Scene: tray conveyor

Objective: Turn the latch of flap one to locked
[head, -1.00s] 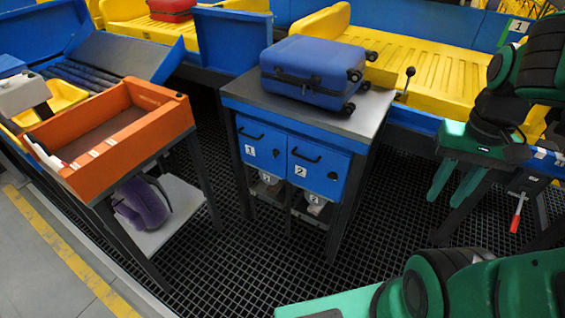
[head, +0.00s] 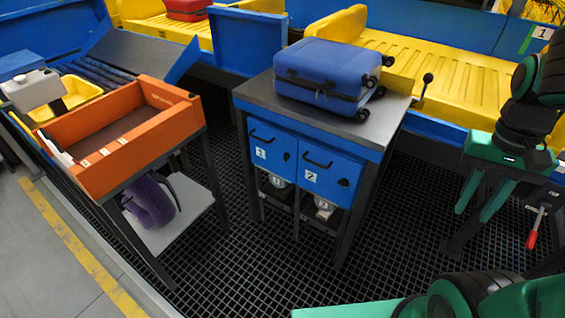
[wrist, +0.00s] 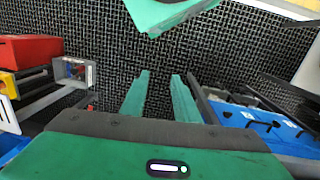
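Flap one (head: 268,140) is the left blue door under the grey-topped stand, marked 1, with a black bar handle. Its latch (head: 286,156) is a small dark knob near the flap's right edge; it is too small to read its position. Flap two (head: 330,170) is on its right, with its own dark latch (head: 343,183). Both flaps look closed. My gripper (head: 472,215) is open and empty, pointing down, well to the right of the stand and apart from it. In the wrist view its fingers (wrist: 160,78) are spread, with the blue flaps (wrist: 250,121) to the right.
A blue suitcase (head: 327,75) lies on the stand top. A red-handled lever (head: 533,238) hangs right of my gripper. An orange tray (head: 165,135) stands at left. Open grating floor (head: 400,225) lies between my gripper and the stand.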

